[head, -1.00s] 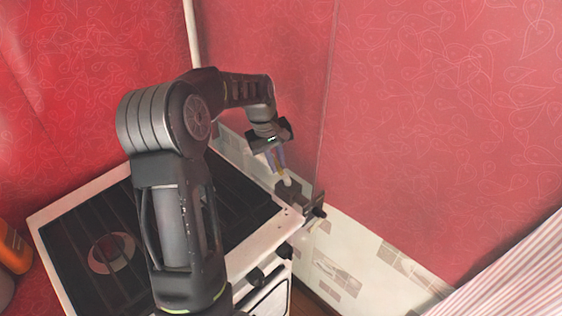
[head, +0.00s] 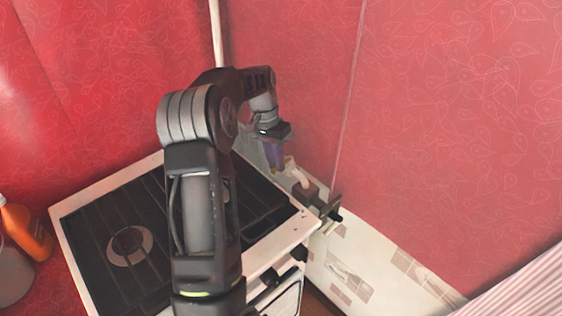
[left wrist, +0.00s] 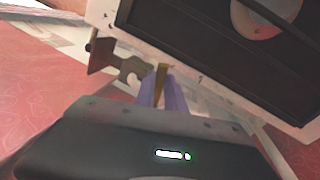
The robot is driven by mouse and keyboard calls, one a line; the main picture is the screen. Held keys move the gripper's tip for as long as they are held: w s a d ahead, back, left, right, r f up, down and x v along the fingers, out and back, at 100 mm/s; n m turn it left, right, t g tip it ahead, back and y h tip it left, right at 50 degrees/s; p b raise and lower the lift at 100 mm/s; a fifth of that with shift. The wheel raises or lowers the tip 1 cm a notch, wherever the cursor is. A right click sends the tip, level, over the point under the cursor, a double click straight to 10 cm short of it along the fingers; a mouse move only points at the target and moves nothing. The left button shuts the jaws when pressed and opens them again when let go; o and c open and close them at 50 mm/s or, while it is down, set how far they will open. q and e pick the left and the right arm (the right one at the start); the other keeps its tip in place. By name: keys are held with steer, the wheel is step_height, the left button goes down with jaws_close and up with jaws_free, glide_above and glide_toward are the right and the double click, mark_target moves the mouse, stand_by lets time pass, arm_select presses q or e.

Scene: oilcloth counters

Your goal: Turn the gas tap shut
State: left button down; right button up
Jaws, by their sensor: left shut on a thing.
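The yellow handle of the gas tap (head: 288,162) shows at the back right corner of the stove, beside the wall. My left gripper (head: 278,167) reaches down to it from above, its purple fingers nearly upright. In the left wrist view the yellow-brown handle (left wrist: 161,77) stands between the purple fingers of my left gripper (left wrist: 162,88), which are shut on it. The fingers hide part of the tap. A short pale pipe piece (head: 300,178) shows just right of the fingers. My right gripper is in no view.
The stove (head: 70,222) with its dark top lies under my left arm. A dark brown bracket (head: 327,207) juts out by the stove's right corner, close to the gripper; it also shows in the left wrist view (left wrist: 103,58). An orange bottle (head: 28,232) stands at the left.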

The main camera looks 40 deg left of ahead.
arm_select(q)
steer(key=shift+w+a+m, duration=0.1)
steer(key=shift+a+m, duration=0.6)
steer(key=shift+m, duration=0.5)
steer(key=c, duration=1.4)
jaws_free()
step_height(320, 180, up, 8)
steer(key=a+p, duration=0.1)
steer(key=p, duration=0.3)
steer(key=shift+a+f, duration=0.15)
steer(key=shift+a, duration=0.15)
